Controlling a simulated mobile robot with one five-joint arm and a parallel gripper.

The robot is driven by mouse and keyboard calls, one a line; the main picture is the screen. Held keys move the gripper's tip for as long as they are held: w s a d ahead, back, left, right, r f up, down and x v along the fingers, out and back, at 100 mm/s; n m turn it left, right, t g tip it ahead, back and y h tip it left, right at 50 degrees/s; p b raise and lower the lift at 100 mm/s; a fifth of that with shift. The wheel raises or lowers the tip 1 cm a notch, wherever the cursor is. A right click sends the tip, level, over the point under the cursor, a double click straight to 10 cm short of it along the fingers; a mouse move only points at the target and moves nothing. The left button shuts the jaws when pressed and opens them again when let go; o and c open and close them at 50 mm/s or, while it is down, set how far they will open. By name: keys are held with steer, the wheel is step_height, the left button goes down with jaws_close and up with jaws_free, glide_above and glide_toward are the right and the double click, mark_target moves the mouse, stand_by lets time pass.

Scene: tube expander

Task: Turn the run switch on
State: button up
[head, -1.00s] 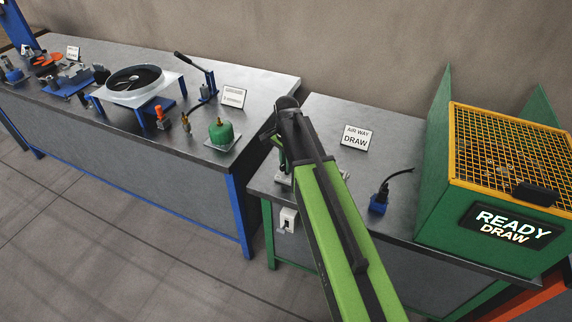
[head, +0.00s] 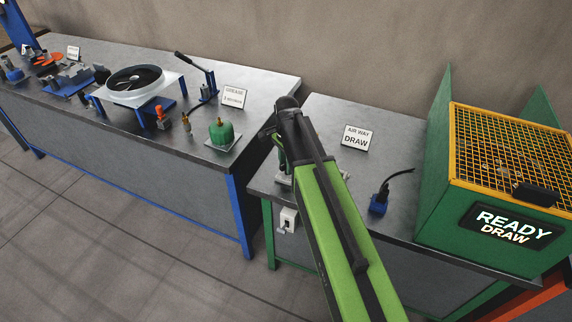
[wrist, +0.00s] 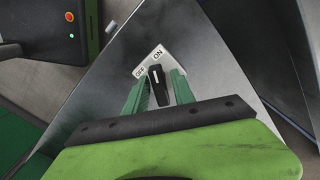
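The run switch (wrist: 158,88) shows in the wrist view as a black knob with a white mark, in front of a tilted white label (wrist: 150,61) reading OFF on the left and ON on the right. The mark points roughly up toward the label; I cannot tell exactly which word it faces. My gripper (wrist: 160,76) is open, its two green fingers on either side of the knob, with a gap visible on both sides. In the head view my gripper (head: 279,150) is over the left end of the right bench, and my arm mostly hides the switch.
The right bench (head: 325,120) holds an AIR WAY DRAW sign (head: 357,138), a blue plug with a black cable (head: 380,200) and a green machine (head: 490,230) showing READY DRAW. A white box (head: 289,220) hangs at the bench's front. The left bench (head: 110,130) carries several fixtures.

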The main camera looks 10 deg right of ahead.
steer(key=shift+o, duration=0.4)
step_height(320, 180, up, 18)
steer(key=p, duration=1.7)
steer(key=shift+f, duration=0.25)
steer(key=s+f+n+b, duration=0.2)
steer(key=s+n, duration=0.4)
steer(key=s, duration=0.1)
steer(key=s+f+n+b, duration=0.2)
steer(key=s+n, duration=0.5)
steer(key=shift+f, duration=0.25)
steer(key=shift+d, duration=0.1)
